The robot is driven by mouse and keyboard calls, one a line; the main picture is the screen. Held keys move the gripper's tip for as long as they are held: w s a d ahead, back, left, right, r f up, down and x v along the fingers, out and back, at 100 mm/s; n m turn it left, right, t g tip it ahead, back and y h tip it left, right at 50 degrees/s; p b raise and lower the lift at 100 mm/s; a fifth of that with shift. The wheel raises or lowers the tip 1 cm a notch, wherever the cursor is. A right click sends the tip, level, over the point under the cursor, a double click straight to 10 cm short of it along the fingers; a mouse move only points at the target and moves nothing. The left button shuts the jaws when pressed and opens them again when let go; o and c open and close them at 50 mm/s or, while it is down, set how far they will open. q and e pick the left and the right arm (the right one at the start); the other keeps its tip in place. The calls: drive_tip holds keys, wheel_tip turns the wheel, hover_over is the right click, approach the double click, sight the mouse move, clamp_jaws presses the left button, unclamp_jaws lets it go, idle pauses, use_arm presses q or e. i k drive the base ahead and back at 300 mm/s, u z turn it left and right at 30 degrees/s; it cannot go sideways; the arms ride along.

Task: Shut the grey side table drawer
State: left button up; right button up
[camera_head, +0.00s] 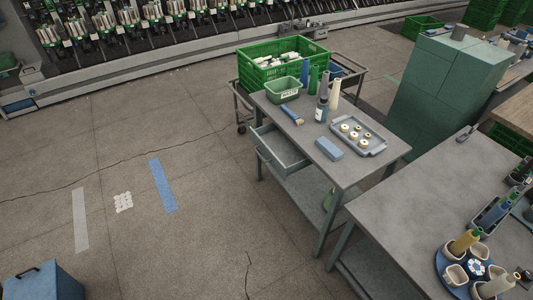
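The grey side table (365,176) stands right of the middle of the head view, seen from above. Its grey drawer (268,154) sticks out from the table's left side, open, and looks empty inside. The drawer's front panel faces left. Neither of my grippers shows in this view.
On the side table are a tray of bobbins (374,151), a blue box (329,149), several cones and a small green bin (283,90). A green crate (270,68) stands behind. A larger grey table (420,195) is at the right.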

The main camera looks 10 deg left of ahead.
sight(282, 154)
drive_tip(key=k, duration=0.55)
drive_tip(key=u, duration=0.55)
drive_tip(key=i, duration=1.4)
drive_tip(key=z, duration=0.8)
